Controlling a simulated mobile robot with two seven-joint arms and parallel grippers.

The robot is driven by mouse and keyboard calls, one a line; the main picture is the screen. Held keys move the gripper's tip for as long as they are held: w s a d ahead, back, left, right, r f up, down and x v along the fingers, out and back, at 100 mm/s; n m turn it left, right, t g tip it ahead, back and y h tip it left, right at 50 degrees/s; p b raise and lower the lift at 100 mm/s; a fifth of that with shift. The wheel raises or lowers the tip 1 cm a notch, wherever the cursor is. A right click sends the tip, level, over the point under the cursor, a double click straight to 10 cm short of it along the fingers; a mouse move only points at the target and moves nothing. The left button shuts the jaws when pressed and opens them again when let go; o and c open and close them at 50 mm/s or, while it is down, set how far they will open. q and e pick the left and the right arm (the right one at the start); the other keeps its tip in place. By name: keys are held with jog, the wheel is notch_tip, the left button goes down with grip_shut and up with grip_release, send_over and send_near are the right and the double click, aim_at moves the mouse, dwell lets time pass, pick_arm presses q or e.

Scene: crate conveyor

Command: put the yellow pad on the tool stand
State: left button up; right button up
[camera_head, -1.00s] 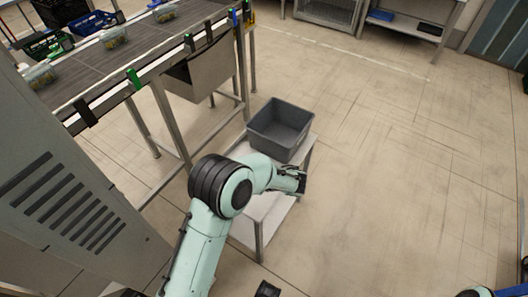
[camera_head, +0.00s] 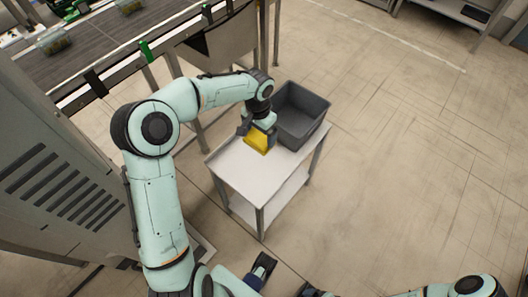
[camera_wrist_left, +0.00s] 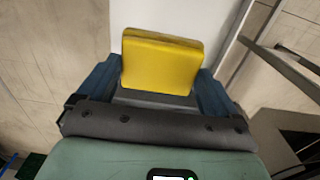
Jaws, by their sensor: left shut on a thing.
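My left gripper (camera_head: 257,129) is shut on the yellow pad (camera_head: 257,142) and points down over the stand's top. In the left wrist view the pad (camera_wrist_left: 160,65) is a flat yellow block between the two blue-grey fingers. The tool stand (camera_head: 232,168) is a small table with a pale top and a lower shelf. The pad is over the top, close beside the grey bin; I cannot tell if it touches the surface. Dark parts of what appears to be my right gripper (camera_head: 262,268) show at the bottom edge, mostly cut off.
A grey open bin (camera_head: 316,128) stands on the far end of the stand. The near part of the stand's top is bare. The conveyor (camera_head: 105,45) and its metal frame are behind to the left. Open floor (camera_head: 420,170) lies to the right.

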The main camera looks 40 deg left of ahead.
aim_at(259, 136)
pick_arm(q)
notch_tip(259, 136, down, 15)
jog(key=shift+f+b, duration=0.15)
jog(key=shift+b, duration=0.75)
jog(key=o, duration=0.7)
notch_tip(259, 136, up, 12)
jog(key=shift+r+p, duration=0.1)
jog(key=shift+p, duration=0.7)
